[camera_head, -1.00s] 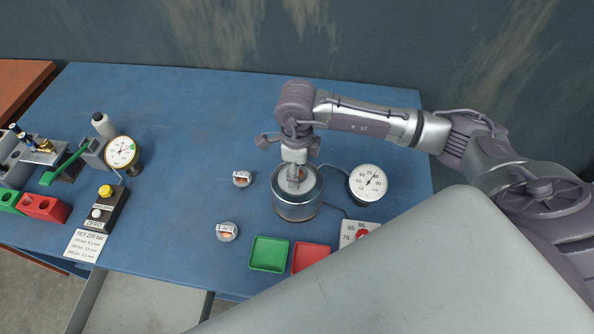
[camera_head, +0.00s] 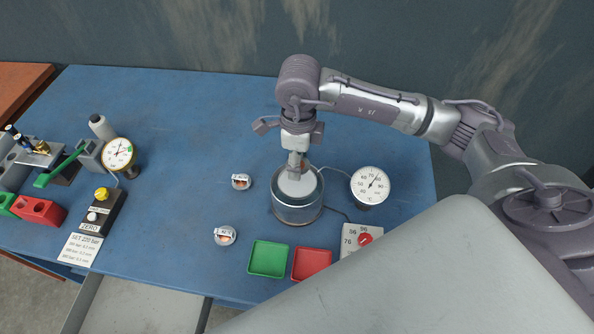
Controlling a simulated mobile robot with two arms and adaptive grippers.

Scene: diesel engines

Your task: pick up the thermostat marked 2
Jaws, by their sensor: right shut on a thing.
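My right gripper (camera_head: 297,168) is above the open round metal pot (camera_head: 297,212), pointing down. It is shut on a small part with a coppery bit, seemingly a thermostat (camera_head: 303,164), mostly hidden by the fingers. No number can be read on it. Two similar small round thermostats with white tags lie on the blue bench left of the pot: an upper one (camera_head: 241,181) and a lower one (camera_head: 225,236). Their tag markings are too small to read surely. My left gripper is not in view.
A dial thermometer (camera_head: 370,185) stands right of the pot. A green tray (camera_head: 268,259), a red tray (camera_head: 311,263) and a panel with a red knob (camera_head: 362,240) are in front. A pressure gauge (camera_head: 118,154) and test gear stand left. The bench's back middle is clear.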

